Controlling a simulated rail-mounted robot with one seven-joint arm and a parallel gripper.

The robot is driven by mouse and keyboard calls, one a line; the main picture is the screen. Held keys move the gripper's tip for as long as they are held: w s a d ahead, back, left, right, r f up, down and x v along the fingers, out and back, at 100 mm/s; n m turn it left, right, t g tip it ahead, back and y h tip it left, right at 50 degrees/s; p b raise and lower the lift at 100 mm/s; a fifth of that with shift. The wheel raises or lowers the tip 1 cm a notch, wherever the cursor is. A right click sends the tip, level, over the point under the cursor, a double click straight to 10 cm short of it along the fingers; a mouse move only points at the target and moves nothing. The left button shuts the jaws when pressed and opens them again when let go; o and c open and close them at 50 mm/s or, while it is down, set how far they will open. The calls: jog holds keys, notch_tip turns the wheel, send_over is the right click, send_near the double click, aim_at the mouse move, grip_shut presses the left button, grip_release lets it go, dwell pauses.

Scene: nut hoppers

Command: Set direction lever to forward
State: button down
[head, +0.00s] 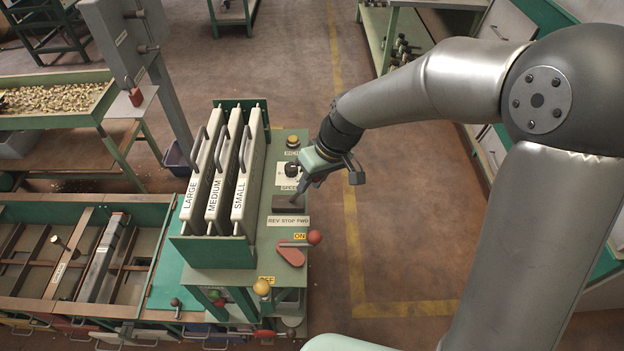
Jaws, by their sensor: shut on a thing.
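The direction lever (294,198) rises from a dark slotted block (283,206) on the green control panel, behind a white label (288,221) reading REV STOP FWD. My gripper (304,184) is over the right side of this block, shut on the lever's upper end. The fingers hide the lever's top. The short visible part of the lever seems to lean right, towards the FWD end, but its exact setting is too small to tell.
Upright LARGE (196,180), MEDIUM (220,180) and SMALL (248,180) screens stand left of the panel. Behind the block is a speed knob (291,170). In front is a red-knobbed ON/OFF lever (314,238). The floor right of the panel is clear.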

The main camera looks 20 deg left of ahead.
jog(key=c, duration=1.1)
grip_release()
jog(key=shift+c, duration=0.2)
jog(key=v, duration=1.7)
jog(key=shift+b, duration=0.35)
jog(key=shift+d+r, duration=0.1)
jog(key=shift+r, duration=0.05)
jog(key=s+d+f+m+h, duration=0.1)
jog(key=s+d+f+m, duration=0.2)
jog(key=s+d, duration=0.2)
jog(key=s+d+f+m+t+h, duration=0.1)
jog(key=s+d+f+m, duration=0.2)
jog(key=s+d, duration=0.3)
jog(key=s+d+f+m+h, duration=0.1)
jog(key=s+d+f+m, duration=0.2)
jog(key=d, duration=0.8)
jog(key=s+f, duration=0.1)
jog(key=s, duration=0.1)
jog(key=shift+s+f+m+h, duration=0.2)
jog(key=shift+s+m+h, duration=0.1)
jog(key=shift+s+h, duration=0.1)
